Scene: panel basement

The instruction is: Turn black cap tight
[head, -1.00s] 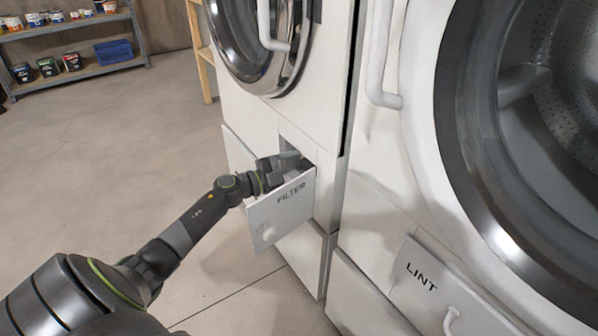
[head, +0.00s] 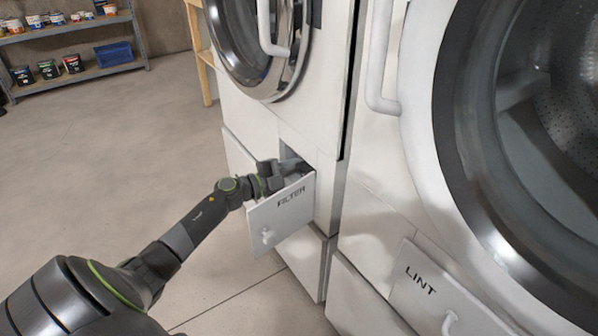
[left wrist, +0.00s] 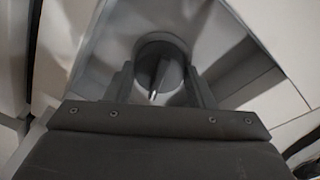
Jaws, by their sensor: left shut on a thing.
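The black cap (left wrist: 161,60) shows in the left wrist view as a dark round knob with a raised grip bar and a light mark. It sits in a recess behind the open flap marked FILTER (head: 285,211) on the left machine. My left gripper (left wrist: 160,90) has its two fingers on either side of the cap and is shut on it. In the head view my left gripper (head: 290,167) reaches over the flap into the recess, and the cap is hidden there. My right gripper is in neither view.
The FILTER flap hangs open just below my left wrist. The machine with the large round door (head: 470,150) stands on the right, with a LINT flap (head: 435,287) low on its front. Shelves (head: 95,68) with tubs stand far back left. The floor on the left is clear.

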